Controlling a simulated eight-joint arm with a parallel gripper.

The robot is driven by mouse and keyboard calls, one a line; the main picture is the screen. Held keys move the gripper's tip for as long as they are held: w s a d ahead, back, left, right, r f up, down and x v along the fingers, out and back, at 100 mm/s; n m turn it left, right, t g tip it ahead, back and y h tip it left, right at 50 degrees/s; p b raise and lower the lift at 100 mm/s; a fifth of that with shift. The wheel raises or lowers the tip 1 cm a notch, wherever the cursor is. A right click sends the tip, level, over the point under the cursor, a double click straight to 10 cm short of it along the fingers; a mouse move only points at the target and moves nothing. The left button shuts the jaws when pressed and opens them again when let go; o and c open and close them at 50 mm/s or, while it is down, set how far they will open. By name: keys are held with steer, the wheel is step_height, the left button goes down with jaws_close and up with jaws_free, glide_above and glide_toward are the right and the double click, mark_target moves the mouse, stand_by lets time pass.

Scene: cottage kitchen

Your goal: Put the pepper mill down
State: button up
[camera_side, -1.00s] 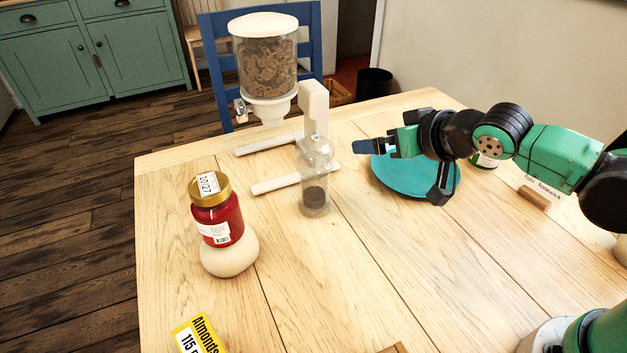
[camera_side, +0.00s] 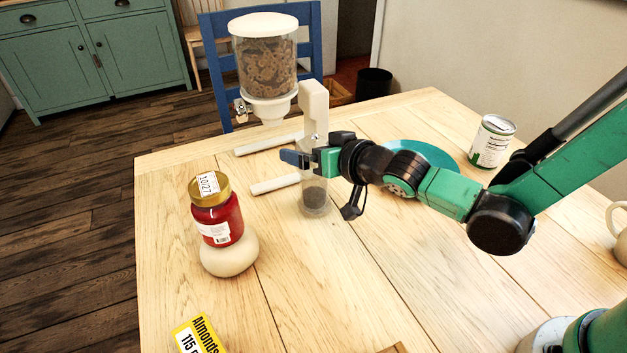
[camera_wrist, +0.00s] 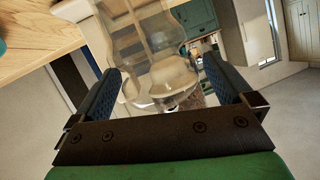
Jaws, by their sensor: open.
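The pepper mill (camera_side: 314,196) is clear with dark pepper in its lower part. It stands upright on the wooden table in the side view, in front of the dispenser stand. My gripper (camera_side: 295,158) is at the height of its upper part and hides most of its top. In the wrist view my gripper (camera_wrist: 160,72) is open, with the clear mill (camera_wrist: 148,45) between and beyond the two blue fingers. Whether a finger touches the mill cannot be told.
A dispenser (camera_side: 266,68) on a white stand is behind the mill. A red jar (camera_side: 218,222) sits on a round cream base (camera_side: 230,257) to the left. A teal plate (camera_side: 432,152) and a can (camera_side: 492,141) are at right. An almonds package (camera_side: 199,337) is at the front.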

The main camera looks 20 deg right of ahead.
steer(key=shift+w+f, duration=0.1)
steer(key=shift+w, duration=0.05)
jaws_close()
steer(key=shift+r, duration=0.2)
stand_by(0.3)
